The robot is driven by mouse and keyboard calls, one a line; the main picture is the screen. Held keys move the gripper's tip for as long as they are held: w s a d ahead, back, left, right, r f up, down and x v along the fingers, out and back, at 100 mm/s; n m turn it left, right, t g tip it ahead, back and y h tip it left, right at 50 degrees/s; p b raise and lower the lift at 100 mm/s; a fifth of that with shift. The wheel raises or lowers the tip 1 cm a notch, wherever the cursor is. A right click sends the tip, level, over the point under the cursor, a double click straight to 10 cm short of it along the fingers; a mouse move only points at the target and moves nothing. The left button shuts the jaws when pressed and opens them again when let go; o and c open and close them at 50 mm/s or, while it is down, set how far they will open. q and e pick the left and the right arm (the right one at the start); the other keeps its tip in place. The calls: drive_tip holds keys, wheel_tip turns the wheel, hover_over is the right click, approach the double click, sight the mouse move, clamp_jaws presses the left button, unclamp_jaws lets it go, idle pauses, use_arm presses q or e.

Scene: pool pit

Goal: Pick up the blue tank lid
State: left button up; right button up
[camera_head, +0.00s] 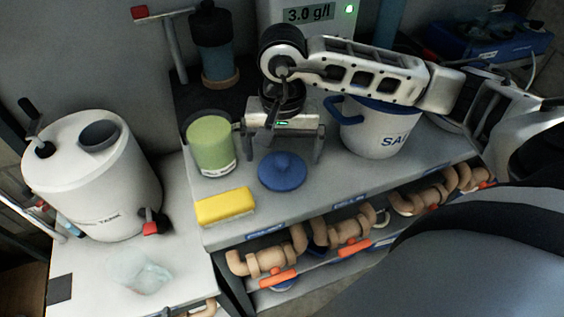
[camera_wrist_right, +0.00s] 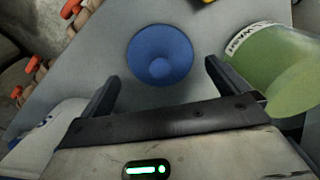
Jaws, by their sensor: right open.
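The blue tank lid (camera_head: 282,171) is a round disc with a small knob, lying on the grey shelf top. It also shows in the right wrist view (camera_wrist_right: 160,55), just beyond the fingertips and roughly centred between them. My right gripper (camera_head: 283,158) is open and points down above and behind the lid, with nothing between its fingers. In the right wrist view its two fingers (camera_wrist_right: 162,80) are spread wide. The white tank (camera_head: 95,175), with a dark round opening on top, stands at the left. My left gripper is not in view.
A green-filled jar (camera_head: 211,145) stands close left of my right gripper. A yellow sponge (camera_head: 225,206) lies in front of the jar. A white bucket (camera_head: 378,135) stands to the right, under my right arm. Pipe fittings with red handles (camera_head: 278,277) sit on the shelf below.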

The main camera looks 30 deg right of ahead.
sight(280, 172)
drive_tip(key=shift+f, duration=1.4)
drive_tip(key=c, duration=0.8)
drive_tip(key=shift+o, duration=0.2)
drive_tip(key=shift+r, duration=0.2)
